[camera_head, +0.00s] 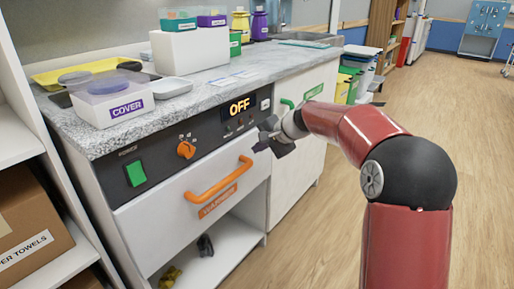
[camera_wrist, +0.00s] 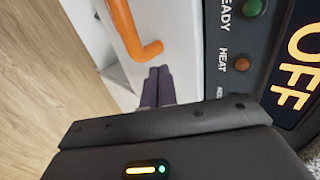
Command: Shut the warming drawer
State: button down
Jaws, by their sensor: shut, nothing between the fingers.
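The warming drawer (camera_head: 165,222) has a white front with an orange bar handle (camera_head: 218,182) and an orange label. It sits below the black control panel. Its front looks close to flush with the panel; I cannot tell whether a small gap remains. My gripper (camera_head: 262,143) is at the drawer's upper right corner, right of the handle. In the wrist view, the dark fingertips (camera_wrist: 157,88) are together and empty, pointing at the white drawer front beside the orange handle (camera_wrist: 128,28). I cannot tell whether they touch it.
The control panel (camera_head: 213,146) has a lit OFF display (camera_head: 239,106), an orange knob and a green switch. An open shelf (camera_head: 225,245) with small items lies below the drawer. Containers stand on the countertop (camera_head: 215,82). A white shelf with a cardboard box (camera_head: 30,225) stands left. The floor at right is clear.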

jog(key=v, duration=0.9)
jog(key=s+d+n+h, duration=0.2)
jog(key=s, duration=0.8)
jog(key=s+d+n+h, duration=0.2)
jog(key=s, duration=0.7)
jog(key=s+d+f+n+h, duration=0.1)
jog(key=s+d+f, duration=0.2)
jog(key=s, duration=0.5)
jog(key=s+d+f+n+h, duration=0.2)
jog(key=s+f, duration=0.3)
jog(key=s, duration=0.4)
jog(key=shift+d+h, duration=0.3)
jog(key=shift+d, duration=0.6)
